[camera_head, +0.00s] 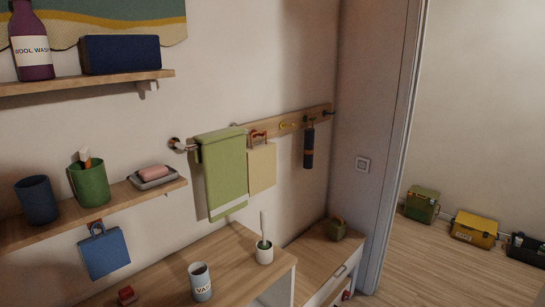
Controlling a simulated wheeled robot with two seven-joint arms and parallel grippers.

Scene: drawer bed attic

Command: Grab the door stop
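I cannot tell for sure which thing is the door stop. A small dark olive block with a brownish loop on top (336,230) sits on the low wooden cabinet beside the door frame, and it may be the door stop. It stands apart from other things. A small red item (126,295) lies on the near counter, and its shape is too small to tell. Neither of my grippers shows in the head view.
The counter (225,255) holds a labelled cup (200,282) and a white pot with a brush (264,250). Wall shelves (60,228) stand at left. Toolboxes (474,230) line the floor beyond the doorway.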

